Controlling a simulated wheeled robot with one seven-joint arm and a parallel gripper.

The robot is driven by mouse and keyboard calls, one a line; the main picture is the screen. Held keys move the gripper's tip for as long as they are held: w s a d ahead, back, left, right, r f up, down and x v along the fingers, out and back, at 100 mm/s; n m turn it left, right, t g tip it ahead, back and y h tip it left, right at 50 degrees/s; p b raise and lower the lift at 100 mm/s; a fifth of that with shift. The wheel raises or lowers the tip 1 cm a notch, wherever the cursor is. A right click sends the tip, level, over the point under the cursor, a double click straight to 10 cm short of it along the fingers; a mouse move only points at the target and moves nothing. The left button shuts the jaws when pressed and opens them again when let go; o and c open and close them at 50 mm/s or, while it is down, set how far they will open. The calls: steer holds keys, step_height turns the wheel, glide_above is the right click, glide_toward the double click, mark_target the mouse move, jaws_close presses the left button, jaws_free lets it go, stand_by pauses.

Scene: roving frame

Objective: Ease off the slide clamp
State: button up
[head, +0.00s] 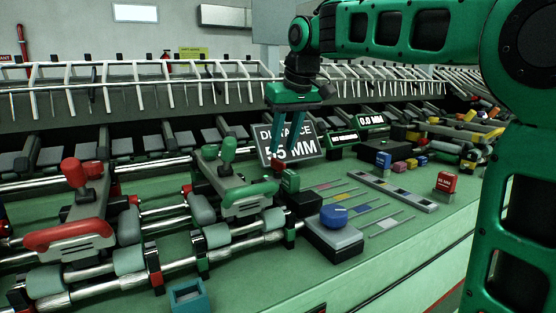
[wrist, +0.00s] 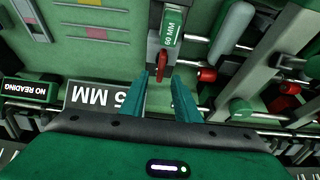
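In the wrist view, the block (wrist: 172,25) is at top centre, and the red lever (wrist: 161,66) stands between and slightly beyond my fingertips. My gripper (head: 286,149) points down over it in the head view. Its two green fingers (wrist: 161,78) are apart, with nothing held. I cannot tell whether either finger touches the lever.
A sign reading "DISTANCE 55 MM" (head: 287,145) stands behind my fingers. A larger green-handled clamp (head: 248,194) and a red-handled one (head: 68,235) sit on the rails to the left. A blue knob on a grey box (head: 334,215) stands to the right. The front bench strip is mostly clear.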

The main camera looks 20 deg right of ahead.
mark_target(278, 160)
steer(key=x, duration=0.5)
steer(key=shift+a+f, duration=0.15)
steer(key=shift+f, duration=0.2)
